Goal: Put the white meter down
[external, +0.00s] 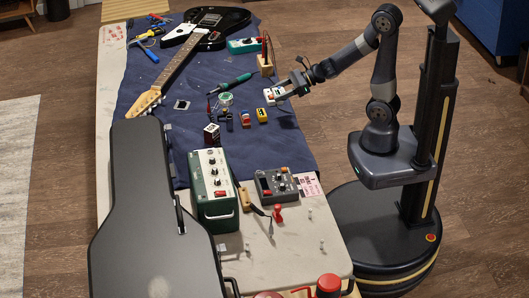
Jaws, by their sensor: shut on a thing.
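The white meter (270,94) is a small white block with dark and coloured marks on its face, over the right part of the blue cloth. My gripper (284,91) reaches in from the right and is shut on it. The view is too small to tell whether the meter touches the cloth or hangs a little above it. The fingertips are partly hidden against the meter.
A yellow pedal (262,115) and other small parts stand just below the meter. A wooden block (265,66) with upright tools stands above it. A soldering iron (231,84) lies left. Bare blue cloth (284,140) shows below.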

